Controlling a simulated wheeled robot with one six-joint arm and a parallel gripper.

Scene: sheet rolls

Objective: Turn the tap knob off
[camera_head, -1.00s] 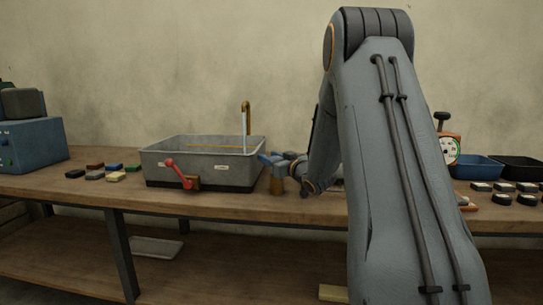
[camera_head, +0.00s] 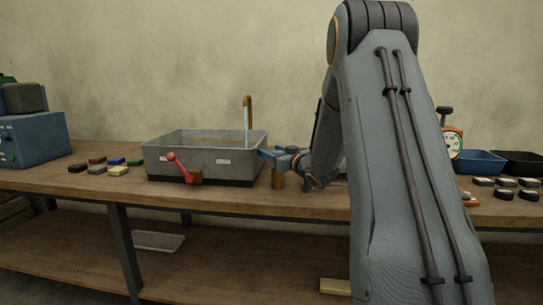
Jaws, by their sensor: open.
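The tap knob is a red lever (camera_head: 179,167) on a brown mount at the front wall of a grey sink basin (camera_head: 160,155).
A brown cylinder (camera_head: 278,181) stands on the wooden bench (camera_head: 230,200) just below my gripper. Several coloured blocks (camera_head: 97,168) lie left of the basin, near a blue machine (camera_head: 35,140). A dial gauge (camera_head: 453,143), a blue bin (camera_head: 482,161) and a black bin (camera_head: 522,162) are at the right.

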